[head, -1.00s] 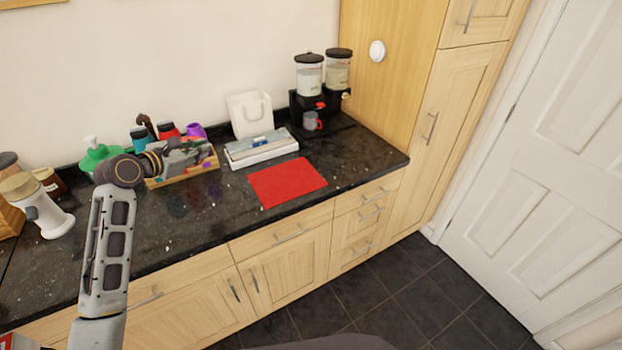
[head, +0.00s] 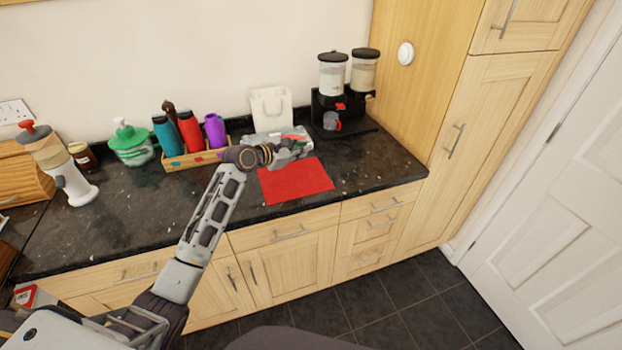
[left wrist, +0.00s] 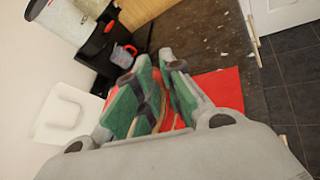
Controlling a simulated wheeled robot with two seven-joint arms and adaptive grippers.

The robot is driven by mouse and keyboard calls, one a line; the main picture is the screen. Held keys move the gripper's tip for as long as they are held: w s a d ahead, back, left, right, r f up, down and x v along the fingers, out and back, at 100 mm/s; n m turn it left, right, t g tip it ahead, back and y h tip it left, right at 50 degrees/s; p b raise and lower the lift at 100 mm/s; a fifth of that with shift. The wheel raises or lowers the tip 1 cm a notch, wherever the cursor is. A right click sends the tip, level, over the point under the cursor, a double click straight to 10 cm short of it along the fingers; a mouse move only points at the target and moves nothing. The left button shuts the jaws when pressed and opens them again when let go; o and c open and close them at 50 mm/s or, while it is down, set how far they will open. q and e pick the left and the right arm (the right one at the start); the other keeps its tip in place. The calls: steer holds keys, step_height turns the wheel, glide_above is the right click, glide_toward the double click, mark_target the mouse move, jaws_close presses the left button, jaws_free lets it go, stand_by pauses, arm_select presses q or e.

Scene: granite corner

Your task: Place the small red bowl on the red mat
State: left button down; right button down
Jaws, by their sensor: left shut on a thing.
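The red mat (head: 297,182) lies flat on the dark granite counter near its front edge. It also shows in the left wrist view (left wrist: 224,88), behind and to the right of the fingers. My left gripper (head: 300,146) is over the far edge of the mat as the head view shows it; its height above the counter is hard to judge. In the left wrist view its green-padded fingers (left wrist: 160,88) are closed around a small red bowl (left wrist: 168,122). Much of the bowl is hidden by the fingers and palm. My right gripper is not in view.
Behind the gripper are a white tote-shaped holder (head: 271,108) and a partly covered flat box. A cereal dispenser (head: 333,78) with a cup stands at the back right. A crate of bottles (head: 188,158) stands left. The counter right of the mat is clear.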

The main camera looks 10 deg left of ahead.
arm_select(q)
steer(key=shift+w+d, duration=0.2)
steer(key=shift+d, duration=0.2)
steer(key=shift+f, duration=0.6)
step_height(320, 180, down, 5)
steer(key=shift+r, duration=0.1)
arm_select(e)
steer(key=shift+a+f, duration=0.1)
arm_select(q)
steer(key=shift+f, duration=0.2)
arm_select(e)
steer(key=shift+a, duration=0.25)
